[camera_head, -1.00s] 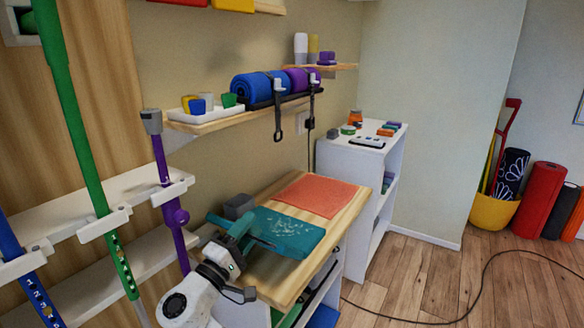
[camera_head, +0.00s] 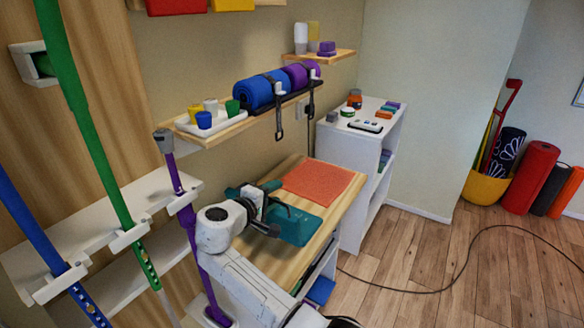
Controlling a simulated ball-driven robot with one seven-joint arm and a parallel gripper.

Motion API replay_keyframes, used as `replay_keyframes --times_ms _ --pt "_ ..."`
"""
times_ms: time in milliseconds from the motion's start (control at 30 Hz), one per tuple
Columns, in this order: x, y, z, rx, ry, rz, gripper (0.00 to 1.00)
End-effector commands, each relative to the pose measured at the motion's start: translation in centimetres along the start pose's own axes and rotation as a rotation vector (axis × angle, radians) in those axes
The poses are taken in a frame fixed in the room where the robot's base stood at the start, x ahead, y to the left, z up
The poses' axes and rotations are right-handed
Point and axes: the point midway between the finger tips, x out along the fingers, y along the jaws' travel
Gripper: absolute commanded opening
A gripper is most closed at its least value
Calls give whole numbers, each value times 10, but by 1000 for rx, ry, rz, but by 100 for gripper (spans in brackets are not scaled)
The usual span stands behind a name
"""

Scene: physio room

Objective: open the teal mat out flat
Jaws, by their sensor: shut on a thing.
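The teal mat (camera_head: 297,226) lies on the wooden top of the bench, in front of a coral mat. Its right part shows. Its left part is hidden behind my arm and gripper, so I cannot tell how it is folded there. My gripper (camera_head: 274,200) is at the mat's left and far side, shut on the mat. The exact grip is partly hidden by my white wrist.
The coral mat (camera_head: 318,182) lies flat at the bench's far end. The wooden bench top (camera_head: 338,208) has a bare strip along its right edge. A wall shelf (camera_head: 215,133) with cups hangs above left. A white cabinet (camera_head: 358,160) stands behind.

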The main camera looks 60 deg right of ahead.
Motion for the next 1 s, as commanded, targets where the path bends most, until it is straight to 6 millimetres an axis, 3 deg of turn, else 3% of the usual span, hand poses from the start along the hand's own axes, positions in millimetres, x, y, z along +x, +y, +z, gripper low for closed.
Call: replay_keyframes --times_ms 33,100,500,1000 --pt "3 16 -2 7 5 -25 35" --pt "13 21 -2 9 3 -81 35" --pt "72 27 -2 10 -2 -409 35" --pt "85 21 -2 9 -3 -511 35"
